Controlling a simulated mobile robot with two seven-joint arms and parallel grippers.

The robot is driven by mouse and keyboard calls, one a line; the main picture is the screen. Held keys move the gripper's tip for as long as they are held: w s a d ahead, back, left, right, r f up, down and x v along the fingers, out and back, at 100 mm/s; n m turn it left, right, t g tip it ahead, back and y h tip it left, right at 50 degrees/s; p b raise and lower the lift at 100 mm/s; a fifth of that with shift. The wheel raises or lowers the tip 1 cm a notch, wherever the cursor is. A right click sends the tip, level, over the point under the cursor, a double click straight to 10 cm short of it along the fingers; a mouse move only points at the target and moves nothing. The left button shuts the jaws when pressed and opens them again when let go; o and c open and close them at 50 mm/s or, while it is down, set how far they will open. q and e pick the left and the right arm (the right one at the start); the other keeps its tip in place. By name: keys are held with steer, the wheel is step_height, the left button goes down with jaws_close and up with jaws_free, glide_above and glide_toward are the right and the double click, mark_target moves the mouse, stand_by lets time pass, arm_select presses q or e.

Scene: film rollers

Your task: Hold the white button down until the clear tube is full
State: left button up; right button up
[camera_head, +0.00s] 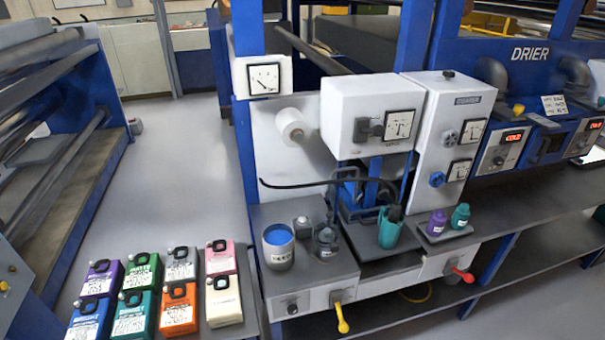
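I cannot clearly pick out a white button. A white round cylinder (292,130) sticks out from the pale panel, but I cannot tell whether it is a button or a roll. No clear tube shows for certain. A small see-through container (326,240) stands on the bench under the white box, and its fill level is too small to tell. Neither of my grippers is in view.
A labelled pot of blue liquid (279,260) and a teal jug (389,230) stand on the bench, with purple (437,223) and teal (460,216) bottles at right. Yellow (342,322) and red (463,275) levers project forward. Several coloured canisters (178,312) stand at front left.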

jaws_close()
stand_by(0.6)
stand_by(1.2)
